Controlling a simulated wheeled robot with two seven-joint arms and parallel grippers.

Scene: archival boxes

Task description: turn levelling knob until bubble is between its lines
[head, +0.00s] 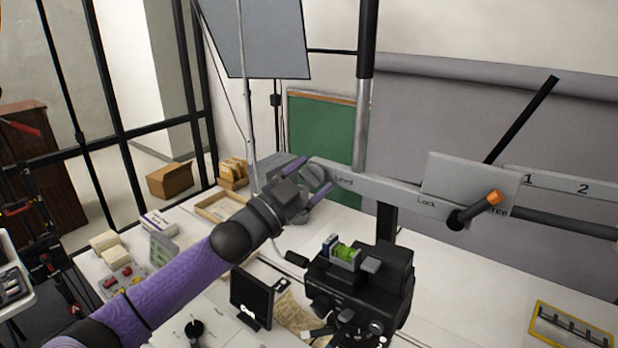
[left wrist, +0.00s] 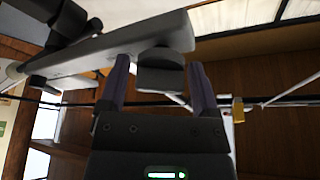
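The grey levelling knob (head: 314,175) sits on the left end of a grey bar marked "Level". It also shows in the left wrist view (left wrist: 161,76), between two purple fingers. My left gripper (head: 308,180) has its fingers apart, one on each side of the knob. A narrow gap shows beside the left finger in the wrist view; whether the other finger touches the knob I cannot tell. A green bubble vial (head: 346,252) sits on top of the black camera (head: 362,285). The bubble and its lines are too small to read. My right gripper is out of view.
A lever with an orange tip (head: 488,201) stands by the "Lock" and "Free" marks on the bar. A white table (head: 470,290) below holds a small black screen (head: 251,298), trays and boxes. A yellow-framed tray (head: 570,326) lies at the right.

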